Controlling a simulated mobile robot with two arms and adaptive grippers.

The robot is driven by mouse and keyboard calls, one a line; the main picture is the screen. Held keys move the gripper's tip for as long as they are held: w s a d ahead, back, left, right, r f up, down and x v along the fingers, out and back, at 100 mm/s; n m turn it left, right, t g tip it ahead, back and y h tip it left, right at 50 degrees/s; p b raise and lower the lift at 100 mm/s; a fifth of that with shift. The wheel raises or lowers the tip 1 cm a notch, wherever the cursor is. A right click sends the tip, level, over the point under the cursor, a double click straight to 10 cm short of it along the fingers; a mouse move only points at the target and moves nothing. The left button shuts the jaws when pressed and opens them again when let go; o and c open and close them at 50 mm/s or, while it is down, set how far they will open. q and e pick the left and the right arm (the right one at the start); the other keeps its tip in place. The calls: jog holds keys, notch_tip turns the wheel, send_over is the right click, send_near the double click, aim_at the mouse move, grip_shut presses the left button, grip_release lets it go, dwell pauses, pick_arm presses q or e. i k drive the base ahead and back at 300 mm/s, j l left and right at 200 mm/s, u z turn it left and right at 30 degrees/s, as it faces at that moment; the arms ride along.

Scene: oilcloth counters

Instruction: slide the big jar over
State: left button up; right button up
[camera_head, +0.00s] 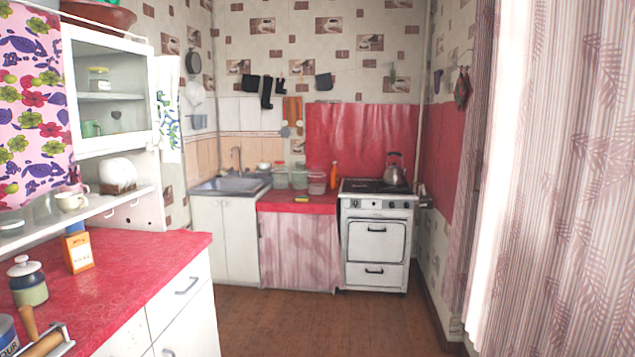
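Several clear glass jars stand on the red-covered counter between the sink and the stove. The front right jar (317,182) looks the largest, with a jar (298,177) beside it and another (280,176) to the left. A dark-and-green ceramic jar (29,285) with a white lid stands upright on the near left red counter. I cannot tell which of these is the big jar. Neither of my grippers is in view.
The red counter (130,275) at left has bare room right of an orange-and-white box (77,252). A wooden-handled item (40,335) lies at its near end. A kettle (395,170) stands on the stove (376,235). The brown floor (310,325) is clear.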

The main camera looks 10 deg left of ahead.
aim_at(316, 176)
jog(key=i, duration=4.3)
jog(key=j+u, duration=0.05)
jog(key=j, duration=0.1)
